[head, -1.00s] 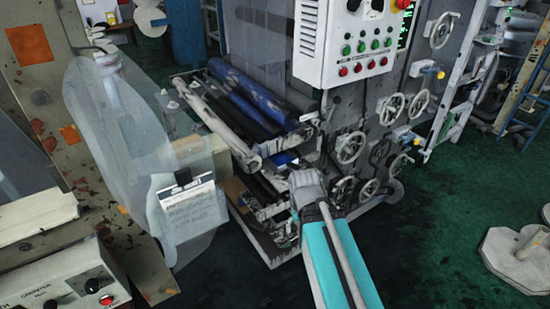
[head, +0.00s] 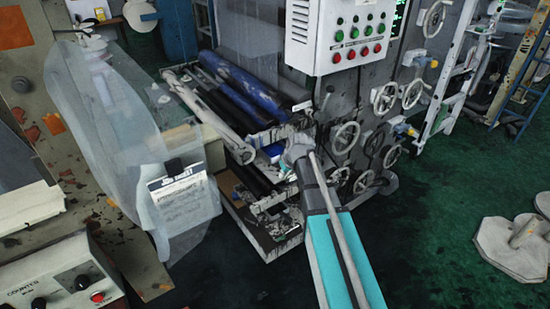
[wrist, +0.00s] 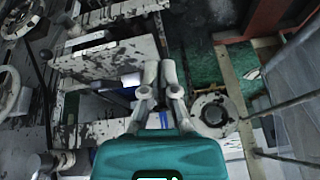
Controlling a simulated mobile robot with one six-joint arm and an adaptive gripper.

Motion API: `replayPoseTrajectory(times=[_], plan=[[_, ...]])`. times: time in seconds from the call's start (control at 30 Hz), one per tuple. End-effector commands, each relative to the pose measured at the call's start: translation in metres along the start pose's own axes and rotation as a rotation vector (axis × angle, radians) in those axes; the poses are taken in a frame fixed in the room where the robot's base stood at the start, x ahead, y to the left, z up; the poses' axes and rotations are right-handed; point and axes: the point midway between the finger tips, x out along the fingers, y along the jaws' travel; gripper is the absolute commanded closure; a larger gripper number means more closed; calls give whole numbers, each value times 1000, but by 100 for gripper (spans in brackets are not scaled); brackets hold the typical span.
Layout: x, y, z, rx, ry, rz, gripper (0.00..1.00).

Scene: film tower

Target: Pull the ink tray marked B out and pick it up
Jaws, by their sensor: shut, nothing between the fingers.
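My gripper's closed fingers (wrist: 160,72) show in the wrist view, empty and side by side, in front of the machine's rollers and frame. In the head view the grey end of my arm (head: 300,152) is at the near right end of the machine's roller bank, and the fingers are hidden or too small to tell. I cannot pick out an ink tray or read a letter B in either view. In the wrist view a pale ink-spattered plate (wrist: 112,62) lies left of the fingers. I cannot tell whether the fingers touch anything.
The printing machine has blue rollers (head: 240,88), handwheels (head: 345,138) and a white control box (head: 345,38). A clear plastic sheet with a label (head: 178,190) hangs at left. A counter box (head: 62,282) stands at front left. Green floor (head: 440,205) is open at right.

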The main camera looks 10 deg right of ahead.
Motion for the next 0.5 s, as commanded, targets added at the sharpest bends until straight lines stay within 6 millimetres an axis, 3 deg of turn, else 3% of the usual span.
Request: replayPoseTrajectory(times=[0.03,0.2,0.33,0.5], plan=[[15,16,-30,-25,47,-5,100],[32,50,-92,-109,189,-5,100],[38,66,-121,-147,258,4,100],[39,74,-133,-166,293,11,100]])
